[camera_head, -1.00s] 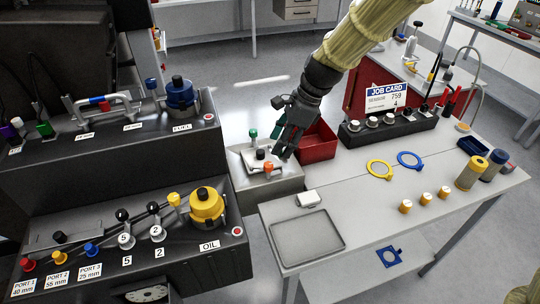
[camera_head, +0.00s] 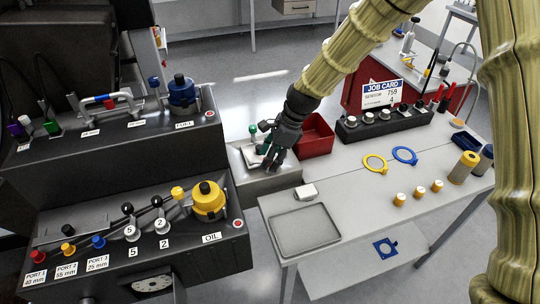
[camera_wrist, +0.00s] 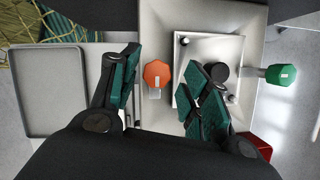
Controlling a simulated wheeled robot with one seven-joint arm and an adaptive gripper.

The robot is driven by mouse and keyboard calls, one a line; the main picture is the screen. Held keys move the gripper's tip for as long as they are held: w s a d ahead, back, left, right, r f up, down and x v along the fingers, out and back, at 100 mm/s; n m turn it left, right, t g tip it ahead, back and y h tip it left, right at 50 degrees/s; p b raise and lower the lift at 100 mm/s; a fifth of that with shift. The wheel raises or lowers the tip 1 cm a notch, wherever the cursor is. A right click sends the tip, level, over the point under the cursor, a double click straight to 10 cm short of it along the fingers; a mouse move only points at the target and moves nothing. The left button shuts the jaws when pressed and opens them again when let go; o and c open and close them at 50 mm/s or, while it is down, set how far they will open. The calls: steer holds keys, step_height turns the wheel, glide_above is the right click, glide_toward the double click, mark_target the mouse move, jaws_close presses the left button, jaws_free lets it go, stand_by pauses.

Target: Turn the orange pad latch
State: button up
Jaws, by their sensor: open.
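The orange pad latch (camera_wrist: 158,75) shows in the wrist view as an orange octagonal knob with a small pale tab at its lower edge. It lies between the two teal-padded fingers of my gripper (camera_wrist: 162,82), which are apart and empty. In the head view my gripper (camera_head: 269,163) reaches down over the grey pedestal (camera_head: 285,183) and hides the orange latch. A green latch (camera_head: 253,130) stands at the back of the pedestal; it also shows at the right in the wrist view (camera_wrist: 281,74). Whether a finger touches the orange latch, I cannot tell.
A raised square plate with a black knob (camera_wrist: 218,71) lies beside the orange latch, partly under the right finger. A red bin (camera_head: 318,143) stands close right of my gripper. The dark OIL console (camera_head: 190,245) is at the left, the table with a grey tray (camera_head: 304,230) in front.

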steer(key=shift+s+r, duration=0.2)
steer(key=shift+c, duration=0.8)
steer(key=shift+s, duration=0.15)
steer(key=c, duration=0.9)
steer(key=shift+o, duration=0.2)
steer(key=shift+n, duration=0.3)
steer(key=n, duration=0.1)
steer(key=n+g+p, duration=0.1)
steer(key=n, duration=0.1)
steer(key=shift+w+n, duration=0.25)
steer(key=shift+n, duration=0.05)
steer(key=n+g, duration=0.1)
steer(key=n, duration=0.1)
steer(key=n+g+h+p, duration=0.1)
steer(key=n, duration=0.1)
steer(key=shift+a+f+n, duration=0.1)
steer(key=shift+a+n, duration=0.05)
steer(key=shift+n, duration=0.15)
steer(key=n+h, duration=0.1)
steer(key=n, duration=0.1)
steer(key=n+g+h, duration=0.1)
steer(key=n, duration=0.1)
steer(key=shift+w+a+n, duration=0.1)
steer(key=shift+n, duration=0.2)
steer(key=shift+a+n+h, duration=0.15)
steer(key=shift+n+h, duration=0.65)
steer(key=shift+n, duration=1.4)
